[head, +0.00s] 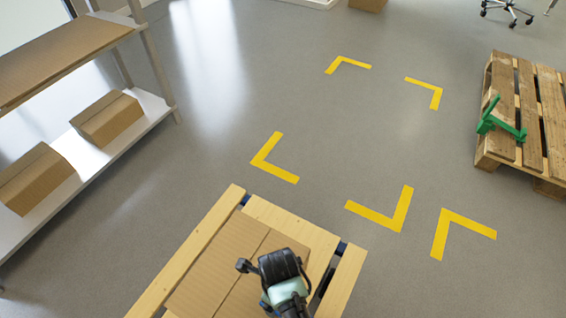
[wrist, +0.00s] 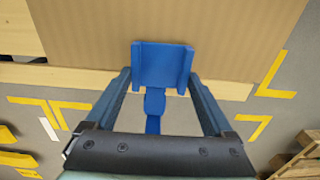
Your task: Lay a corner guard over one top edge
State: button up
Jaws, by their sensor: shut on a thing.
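A blue corner guard (wrist: 163,66), a flat plate with raised side lips and a narrow stem, sits between the fingertips of my gripper (wrist: 160,77) in the wrist view. My gripper is shut on it. I cannot tell whether the guard touches the box. In the head view my gripper (head: 280,268) is over the right part of the box (head: 215,262) and hides the guard.
The box lies in a pale wooden frame (head: 192,244) with small blue parts at its edges. A wooden pallet (head: 529,100) with a green bracket (head: 490,118) stands at the right. A shelf (head: 120,128) with cartons is at the left. Open grey floor with yellow corner marks (head: 274,160) lies between.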

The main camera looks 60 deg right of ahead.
jog(key=shift+w+f, duration=0.25)
jog(key=shift+w, duration=0.15)
dwell(0.4)
jog(key=o, duration=1.1)
notch_tip(320, 180, up, 13)
jog(key=p, duration=0.6)
jog(key=shift+w, duration=0.1)
